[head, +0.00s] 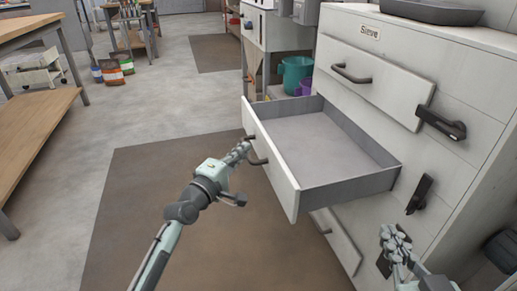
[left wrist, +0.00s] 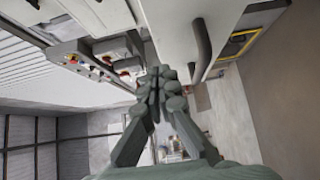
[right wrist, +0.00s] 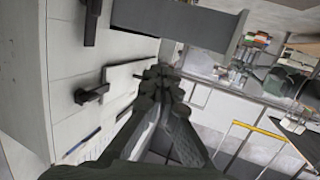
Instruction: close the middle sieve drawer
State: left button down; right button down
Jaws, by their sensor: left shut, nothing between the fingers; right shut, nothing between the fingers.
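The middle sieve drawer (head: 320,145) stands pulled far out of the white cabinet (head: 470,95), and its grey tray is empty. Its white front carries a dark bar handle (head: 256,152), which also shows in the left wrist view (left wrist: 201,45). My left gripper (head: 243,149) is shut and empty, close beside the drawer front near this handle; I cannot tell whether it touches. My right gripper (head: 393,240) is shut and empty, low at the right, in front of the cabinet face and below the drawer. The open drawer's grey side shows in the right wrist view (right wrist: 180,20).
The top drawer front (head: 375,78) stands slightly proud of the cabinet, below the Sieve label. A lower drawer front (head: 338,240) shows partly. Black latch handles (head: 440,123) stick out at the right. A green bucket (head: 296,74) stands behind. The brown mat (head: 150,210) is clear.

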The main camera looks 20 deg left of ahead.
aim_at(266, 140)
pick_arm(q)
jog(key=shift+w+d, duration=1.45)
jog(key=shift+d, duration=0.25)
jog(key=shift+d, duration=0.1)
pick_arm(e)
jog(key=shift+w, duration=0.1)
